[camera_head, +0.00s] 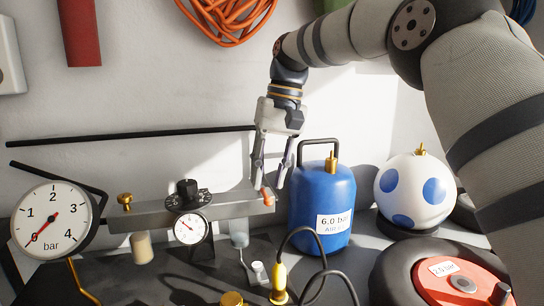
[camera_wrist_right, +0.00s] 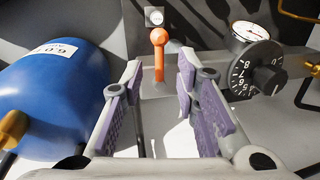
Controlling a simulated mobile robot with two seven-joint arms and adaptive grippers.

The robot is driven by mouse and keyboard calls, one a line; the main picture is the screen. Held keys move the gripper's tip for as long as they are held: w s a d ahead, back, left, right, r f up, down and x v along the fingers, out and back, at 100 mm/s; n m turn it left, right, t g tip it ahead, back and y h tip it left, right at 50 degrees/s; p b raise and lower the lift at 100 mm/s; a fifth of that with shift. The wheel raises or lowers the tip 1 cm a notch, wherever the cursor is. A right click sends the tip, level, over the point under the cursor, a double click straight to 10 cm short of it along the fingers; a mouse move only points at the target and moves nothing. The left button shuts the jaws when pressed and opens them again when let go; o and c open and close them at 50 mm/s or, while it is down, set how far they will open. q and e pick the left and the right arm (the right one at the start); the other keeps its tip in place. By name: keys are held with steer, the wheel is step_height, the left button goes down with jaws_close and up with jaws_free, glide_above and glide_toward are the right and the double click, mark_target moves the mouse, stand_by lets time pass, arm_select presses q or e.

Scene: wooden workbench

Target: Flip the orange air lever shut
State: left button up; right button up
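The orange air lever (camera_head: 267,195) is at the right end of a grey bar-shaped manifold (camera_head: 150,215), beside the blue air tank (camera_head: 322,205). In the right wrist view the lever (camera_wrist_right: 159,62) has a round knob and a straight shaft, and shows between my finger pads. My right gripper (camera_head: 269,184) points down at the lever from above, open, with a finger on either side in the picture. In the wrist view my right gripper (camera_wrist_right: 159,68) has a clear gap between its purple pads; I cannot tell whether either touches the lever. My left gripper is out of view.
A black dial regulator (camera_head: 189,196) with a small gauge (camera_head: 191,228) sits on the manifold. A large bar gauge (camera_head: 50,220) stands at left, its needle near 0. A white ball with blue spots (camera_head: 405,192) and a red-and-black wheel (camera_head: 440,280) are at right. A black hose (camera_head: 318,240) loops in front.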

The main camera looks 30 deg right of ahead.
step_height(320, 180, up, 10)
steer(key=d, duration=0.1)
steer(key=shift+s+d+f, duration=0.25)
steer(key=shift+s+d, duration=0.05)
steer(key=shift+d, duration=0.1)
